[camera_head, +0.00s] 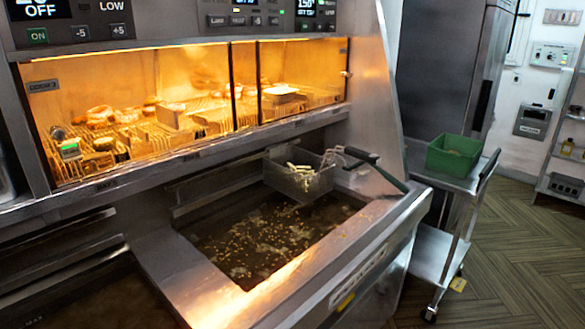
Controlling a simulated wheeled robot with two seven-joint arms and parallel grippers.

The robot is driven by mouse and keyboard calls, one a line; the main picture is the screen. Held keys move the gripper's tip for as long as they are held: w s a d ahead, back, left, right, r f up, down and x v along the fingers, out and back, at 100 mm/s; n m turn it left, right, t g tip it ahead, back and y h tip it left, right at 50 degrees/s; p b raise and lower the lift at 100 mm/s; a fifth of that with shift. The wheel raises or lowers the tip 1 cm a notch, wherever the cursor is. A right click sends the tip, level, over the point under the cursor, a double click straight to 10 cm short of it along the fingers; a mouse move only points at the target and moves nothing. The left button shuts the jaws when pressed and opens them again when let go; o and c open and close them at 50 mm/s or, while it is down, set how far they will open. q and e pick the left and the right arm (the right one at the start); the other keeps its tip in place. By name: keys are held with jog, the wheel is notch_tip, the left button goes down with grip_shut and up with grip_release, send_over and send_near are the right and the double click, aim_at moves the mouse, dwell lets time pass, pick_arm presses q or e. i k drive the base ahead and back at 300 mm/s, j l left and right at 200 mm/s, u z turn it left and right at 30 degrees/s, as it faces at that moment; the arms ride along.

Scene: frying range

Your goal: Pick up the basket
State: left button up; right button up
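The wire basket (300,184) is at the far right end of the fryer, above the oil. It holds pale fries (300,169) at its top. Its dark green handle (385,174) points right and toward me, over the fryer's right rim. The basket seems to hang at the back wall of the fryer; its exact support is hard to see. The oil vat (262,240) below it holds dark oil with floating crumbs. Neither of my grippers shows in this view.
A lit warming cabinet (190,100) with food on racks stands above the fryer. A steel cart (440,245) with a green bin (454,155) stands to the right. The fryer's front ledge (310,285) is bare. Open floor (510,260) lies at the right.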

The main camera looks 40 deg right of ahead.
aim_at(317, 167)
jog(key=l, duration=0.75)
jog(key=l+u, duration=0.1)
jog(key=l, duration=0.6)
jog(key=k+l, duration=0.15)
jog(key=l, duration=0.55)
jog(key=l+u, duration=0.1)
jog(key=l, duration=0.65)
jog(key=k+l, duration=0.15)
jog(key=l, duration=0.55)
jog(key=j, duration=0.15)
jog(key=k+u, duration=0.05)
